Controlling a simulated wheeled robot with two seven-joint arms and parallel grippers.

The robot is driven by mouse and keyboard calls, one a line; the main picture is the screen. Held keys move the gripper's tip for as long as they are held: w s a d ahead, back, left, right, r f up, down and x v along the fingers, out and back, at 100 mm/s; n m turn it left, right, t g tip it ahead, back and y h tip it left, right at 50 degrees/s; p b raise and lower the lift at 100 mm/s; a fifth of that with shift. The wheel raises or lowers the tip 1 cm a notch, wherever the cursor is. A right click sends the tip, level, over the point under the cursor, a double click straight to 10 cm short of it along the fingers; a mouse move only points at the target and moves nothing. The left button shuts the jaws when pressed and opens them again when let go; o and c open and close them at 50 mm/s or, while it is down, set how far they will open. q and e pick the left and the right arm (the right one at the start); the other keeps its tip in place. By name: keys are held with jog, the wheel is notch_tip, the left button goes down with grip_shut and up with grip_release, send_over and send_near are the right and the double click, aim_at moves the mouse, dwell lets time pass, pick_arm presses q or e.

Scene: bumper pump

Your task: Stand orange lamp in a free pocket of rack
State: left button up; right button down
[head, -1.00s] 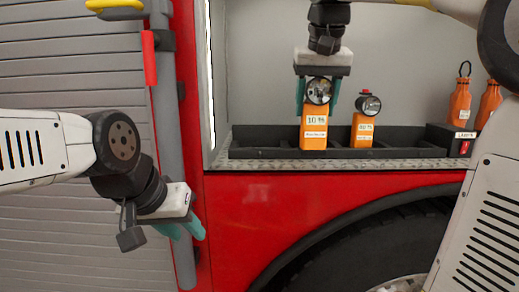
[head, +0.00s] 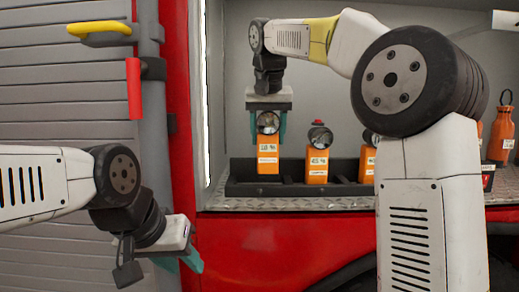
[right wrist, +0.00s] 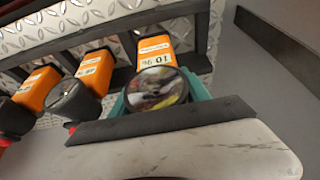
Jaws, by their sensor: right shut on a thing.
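The orange lamp (head: 268,157), with a round lens on top and white labels, is upright in my right gripper (head: 268,125), which is shut on it. The held lamp's lens faces the camera in the right wrist view (right wrist: 155,88). The black rack (head: 242,189) has the lamp over its left end. The lamp's lower end shows above the front wall, higher than the neighbour's; whether it is inside a pocket I cannot tell. Two other orange lamps (head: 317,163) (head: 368,168) stand in the rack to its right. My left gripper (head: 180,262) is open and empty, low at the left.
An orange bottle (head: 500,135) stands right of the rack. A diamond-plate ledge (head: 350,203) runs below the rack. The bay's left wall edge (head: 205,100) is near the held lamp. My right arm hides part of the rack's right side.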

aim_at(260, 147)
jog(key=shift+w+a+f, duration=0.1)
jog(key=shift+w+a, duration=0.65)
jog(key=shift+a, duration=0.25)
jog(key=shift+w+a+f, duration=0.1)
jog(key=shift+a+f, duration=0.05)
jog(key=shift+f, duration=1.6)
jog(key=c, duration=0.5)
grip_release()
jog(key=shift+f, duration=0.15)
